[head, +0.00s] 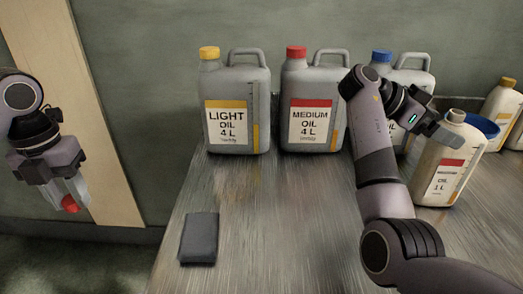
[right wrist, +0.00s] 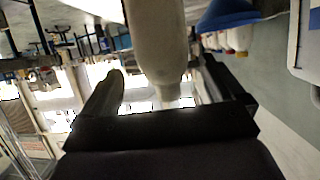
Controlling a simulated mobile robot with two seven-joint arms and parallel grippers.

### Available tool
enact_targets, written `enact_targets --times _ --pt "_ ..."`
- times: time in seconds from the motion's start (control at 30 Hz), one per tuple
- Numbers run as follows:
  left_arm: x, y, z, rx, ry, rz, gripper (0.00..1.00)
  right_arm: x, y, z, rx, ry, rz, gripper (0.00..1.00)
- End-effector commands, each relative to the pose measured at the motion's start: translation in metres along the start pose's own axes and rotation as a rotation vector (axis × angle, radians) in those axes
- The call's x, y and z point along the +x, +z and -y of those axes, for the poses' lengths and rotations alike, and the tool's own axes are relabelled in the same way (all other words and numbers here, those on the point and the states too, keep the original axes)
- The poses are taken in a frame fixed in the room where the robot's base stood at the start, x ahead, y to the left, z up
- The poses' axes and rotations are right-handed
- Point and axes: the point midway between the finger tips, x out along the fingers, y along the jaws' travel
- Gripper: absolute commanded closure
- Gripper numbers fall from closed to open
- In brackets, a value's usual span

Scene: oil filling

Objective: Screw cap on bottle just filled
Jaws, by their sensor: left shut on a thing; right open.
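The cream 1 L bottle (head: 431,165) with a red label stands upright at the right of the table. Its top (head: 456,116) shows no red cap. My left gripper (head: 68,197) is shut on the red cap (head: 70,204), held at the far left, away from the bottle. My right gripper (head: 440,130) is open at the bottle's neck. In the right wrist view the bottle (right wrist: 155,40) appears upside down, its neck between the open fingers, with no clear grip. Part of the bottle is hidden by my right arm.
Large grey cans with yellow (head: 238,105), red (head: 314,105) and blue caps (head: 381,56) stand along the back. A blue funnel-like item (head: 484,125) and a yellow-capped bottle (head: 502,100) are behind the bottle. A dark pad (head: 199,238) lies at front left. The table's middle is clear.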

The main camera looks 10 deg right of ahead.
Motion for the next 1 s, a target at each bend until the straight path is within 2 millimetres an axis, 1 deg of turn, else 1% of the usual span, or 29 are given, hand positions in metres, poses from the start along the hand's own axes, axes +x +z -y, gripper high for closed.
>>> enact_targets --times 0.17,0.27,0.5,0.6,0.7,0.97,1.0 --pt "0.0 0.0 0.0 0.0 0.0 0.0 0.91 0.0 0.0 0.0 0.0 0.0 0.0 0.04" --pt "-0.001 0.0 0.0 0.0 0.0 0.0 0.91 0.005 0.0 0.001 0.0 0.001 0.0 0.04" --pt "-0.005 0.0 0.0 0.0 0.0 0.0 0.91 0.04 0.003 0.005 0.0 0.002 -0.001 0.04" --pt "-0.006 0.0 0.0 0.0 0.0 0.0 0.91 0.049 0.004 0.005 0.001 0.001 0.0 0.04" --pt "-0.006 0.0 0.0 0.0 0.0 0.0 0.91 0.052 0.004 0.005 0.0 -0.001 -0.001 0.04" --pt "-0.006 0.0 0.0 0.0 0.0 0.0 0.91 0.052 0.004 0.005 0.0 -0.001 0.0 0.04" --pt "-0.006 0.0 0.0 0.0 0.0 0.0 0.91 0.051 0.004 0.005 0.001 -0.001 0.0 0.07"
